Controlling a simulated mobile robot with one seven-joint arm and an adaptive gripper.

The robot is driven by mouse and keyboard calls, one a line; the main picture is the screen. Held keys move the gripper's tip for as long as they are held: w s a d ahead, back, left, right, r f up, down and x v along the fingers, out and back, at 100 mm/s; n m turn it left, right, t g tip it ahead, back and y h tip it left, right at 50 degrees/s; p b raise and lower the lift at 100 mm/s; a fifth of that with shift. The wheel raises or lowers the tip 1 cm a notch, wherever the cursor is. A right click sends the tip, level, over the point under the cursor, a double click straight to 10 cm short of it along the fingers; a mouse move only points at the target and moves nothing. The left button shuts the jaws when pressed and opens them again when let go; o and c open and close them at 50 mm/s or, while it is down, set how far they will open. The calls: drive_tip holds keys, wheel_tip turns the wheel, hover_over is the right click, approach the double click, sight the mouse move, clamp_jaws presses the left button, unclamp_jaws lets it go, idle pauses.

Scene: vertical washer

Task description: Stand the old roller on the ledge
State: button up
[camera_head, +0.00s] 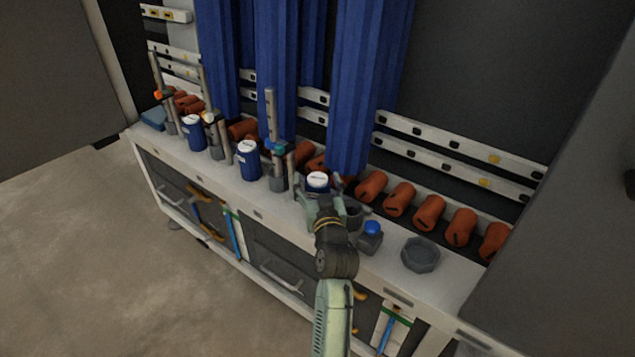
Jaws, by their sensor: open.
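Several orange-brown cylinders (430,212) lie in a row along the back of the white-topped ledge (385,268). Blue canisters with white tops stand upright on the ledge, one left of centre (248,160) and one farther left (194,133). My gripper (321,196) is open at the ledge, around or just in front of another blue, white-topped canister (318,181). My fingers and wrist hide its lower part, so I cannot tell whether they touch it. I cannot tell which item is the old roller.
A grey octagonal dish (421,254) and a dark pot with a blue cap (371,236) stand right of my gripper. Metal posts (273,130) rise from the ledge at left. Blue hanging curtains (357,80) come down behind. The ledge's front right is clear.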

drive_tip(key=shift+r, duration=0.3)
drive_tip(key=s, duration=0.3)
drive_tip(key=s+d+b, duration=0.1)
drive_tip(key=s, duration=0.3)
drive_tip(key=s+b, duration=0.1)
drive_tip(key=s, duration=0.2)
drive_tip(key=shift+s+d+f, duration=0.25)
drive_tip(key=shift+s+d, duration=0.05)
drive_tip(key=shift+d, duration=0.05)
drive_tip(key=shift+s+d+r, duration=0.1)
drive_tip(key=shift+s+r, duration=0.05)
drive_tip(key=shift+s, duration=0.5)
